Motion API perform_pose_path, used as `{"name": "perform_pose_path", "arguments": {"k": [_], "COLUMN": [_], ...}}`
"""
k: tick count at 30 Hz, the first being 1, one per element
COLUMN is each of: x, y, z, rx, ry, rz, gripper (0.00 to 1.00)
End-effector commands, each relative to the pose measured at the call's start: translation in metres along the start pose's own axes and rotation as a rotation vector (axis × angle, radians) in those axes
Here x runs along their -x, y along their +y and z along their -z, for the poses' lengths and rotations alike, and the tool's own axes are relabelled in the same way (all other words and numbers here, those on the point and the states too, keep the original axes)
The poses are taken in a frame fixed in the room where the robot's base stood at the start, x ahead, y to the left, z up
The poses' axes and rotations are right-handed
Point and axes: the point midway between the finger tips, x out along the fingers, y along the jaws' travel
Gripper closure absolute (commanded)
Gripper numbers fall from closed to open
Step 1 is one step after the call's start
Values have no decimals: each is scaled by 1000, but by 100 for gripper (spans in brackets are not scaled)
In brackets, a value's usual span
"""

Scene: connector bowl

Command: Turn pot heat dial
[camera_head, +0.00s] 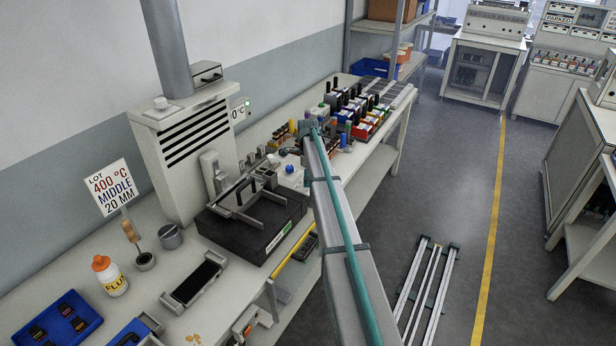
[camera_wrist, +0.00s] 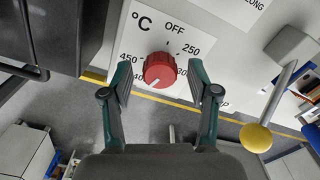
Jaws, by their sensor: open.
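The red heat dial (camera_wrist: 159,70) sits on a white scale plate (camera_wrist: 207,25) in the wrist view. The plate reads °C, OFF at the top, 250 at upper right and 450 at left; the lower numbers are partly hidden. A pale mark shows on the dial's lower left. My gripper (camera_wrist: 160,79) is open, with one finger on each side of the dial and a visible gap on both sides. I cannot tell how deep the fingers reach. In the head view, the black pot unit (camera_head: 235,228) stands on the bench; its dial cannot be made out.
A sign (camera_head: 108,187) reads LOT 400 °C MIDDLE 20 MM. A yellow-ended lever (camera_wrist: 256,137) sticks out right of the dial. A flux bottle (camera_head: 110,276), a blue tray (camera_head: 62,322) and a white fume unit (camera_head: 188,145) are on the bench.

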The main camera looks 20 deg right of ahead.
Motion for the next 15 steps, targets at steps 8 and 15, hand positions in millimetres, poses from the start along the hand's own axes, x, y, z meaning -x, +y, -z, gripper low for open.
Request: {"name": "perform_pose_path", "arguments": {"k": [8, 15], "x": [-2, -1], "y": [0, 0], "z": [0, 0], "rx": [0, 0], "ry": [0, 0], "rz": [0, 0], "gripper": [40, 78]}}
